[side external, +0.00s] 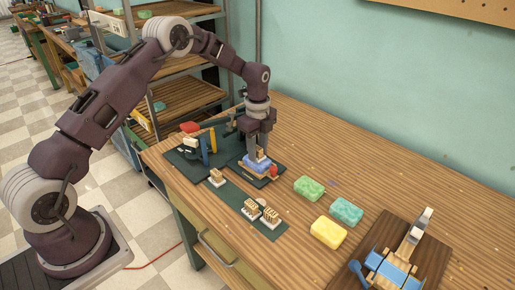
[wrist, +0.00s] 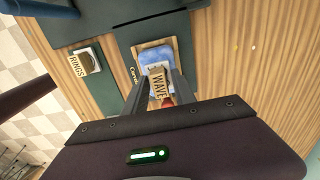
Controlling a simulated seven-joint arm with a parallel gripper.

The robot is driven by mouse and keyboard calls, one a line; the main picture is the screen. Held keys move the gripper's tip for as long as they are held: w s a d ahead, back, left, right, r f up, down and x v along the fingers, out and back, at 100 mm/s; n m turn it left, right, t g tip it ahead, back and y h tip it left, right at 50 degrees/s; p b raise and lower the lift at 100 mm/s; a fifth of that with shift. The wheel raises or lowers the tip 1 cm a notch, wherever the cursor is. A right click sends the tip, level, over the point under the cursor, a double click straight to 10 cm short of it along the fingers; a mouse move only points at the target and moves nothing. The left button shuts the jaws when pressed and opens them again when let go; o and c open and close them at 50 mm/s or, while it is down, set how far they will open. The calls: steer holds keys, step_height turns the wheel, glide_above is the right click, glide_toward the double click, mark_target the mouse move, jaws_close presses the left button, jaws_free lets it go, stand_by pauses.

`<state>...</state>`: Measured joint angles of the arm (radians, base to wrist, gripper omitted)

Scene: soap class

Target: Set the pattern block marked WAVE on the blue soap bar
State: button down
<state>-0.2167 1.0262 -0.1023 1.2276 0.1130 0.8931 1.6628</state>
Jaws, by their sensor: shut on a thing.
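The pattern block marked WAVE (wrist: 158,86) is between the fingers of my gripper (wrist: 156,92), which is shut on it. In the side external view my gripper (side external: 259,150) points down at the blue soap bar (side external: 257,166), with the block low over the bar. The blue soap bar also shows in the wrist view (wrist: 156,54), lying in a wooden holder on a dark mat. The block covers part of the bar. I cannot tell whether the block touches it.
A block marked RINGS (wrist: 86,62) sits on a dark green strip (side external: 233,193), with two more blocks (side external: 260,212) farther along it. Green (side external: 309,188), teal (side external: 346,211) and yellow (side external: 328,232) bars lie to the right. A blue-and-grey device (side external: 392,265) stands at the front right.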

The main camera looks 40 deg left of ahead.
steer(key=shift+f, duration=0.2)
stand_by(0.3)
steer(key=c, duration=0.6)
jaws_free()
steer(key=shift+o, duration=0.2)
steer(key=shift+r, duration=3.05)
